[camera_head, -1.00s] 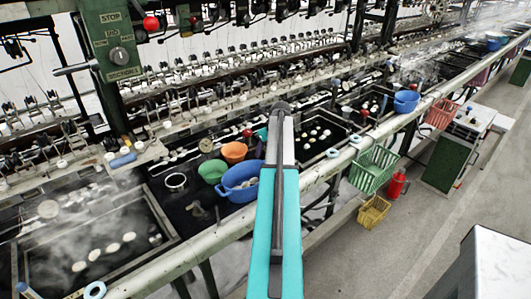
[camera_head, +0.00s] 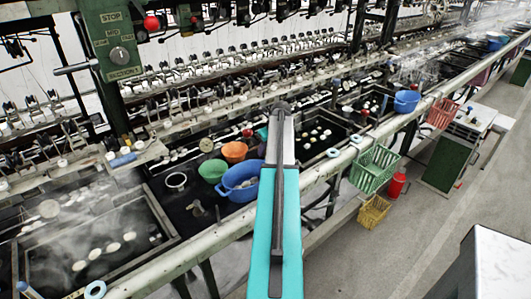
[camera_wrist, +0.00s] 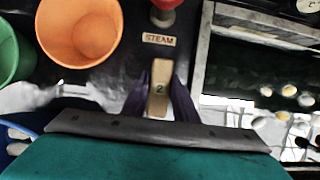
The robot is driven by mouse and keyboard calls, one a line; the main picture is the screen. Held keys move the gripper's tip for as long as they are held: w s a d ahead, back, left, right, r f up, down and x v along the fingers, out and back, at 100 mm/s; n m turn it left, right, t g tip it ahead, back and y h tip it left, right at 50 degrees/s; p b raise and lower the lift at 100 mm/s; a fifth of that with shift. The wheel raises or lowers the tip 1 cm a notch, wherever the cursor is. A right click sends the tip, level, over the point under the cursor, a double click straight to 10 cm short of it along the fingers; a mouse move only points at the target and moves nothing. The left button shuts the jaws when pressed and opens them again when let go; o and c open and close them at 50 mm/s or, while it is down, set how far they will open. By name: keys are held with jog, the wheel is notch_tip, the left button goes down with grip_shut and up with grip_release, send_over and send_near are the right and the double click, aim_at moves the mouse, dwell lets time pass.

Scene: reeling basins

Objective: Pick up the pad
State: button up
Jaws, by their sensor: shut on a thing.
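In the wrist view, a narrow tan pad (camera_wrist: 158,76) marked "2" stands between the two dark purple fingers of my gripper (camera_wrist: 160,92). The fingers lie along its left and right sides, and my gripper is shut on it. Its near end is partly hidden behind the grey edge of my wrist. I cannot tell whether the pad touches the dark surface below. In the head view, my teal arm hides the gripper and the pad.
An orange bowl (camera_wrist: 80,28) and a green bowl (camera_wrist: 8,52) are left of my gripper in the wrist view. A "STEAM" plate (camera_wrist: 158,39) and a red knob (camera_wrist: 166,4) lie beyond. A basin with cocoons (camera_wrist: 262,70) is at right. A blue tub (camera_head: 238,181) stands beside my arm.

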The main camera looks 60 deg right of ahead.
jog(key=shift+r, duration=0.1)
jog(key=shift+r+b, duration=1)
jog(key=shift+r, duration=3.9)
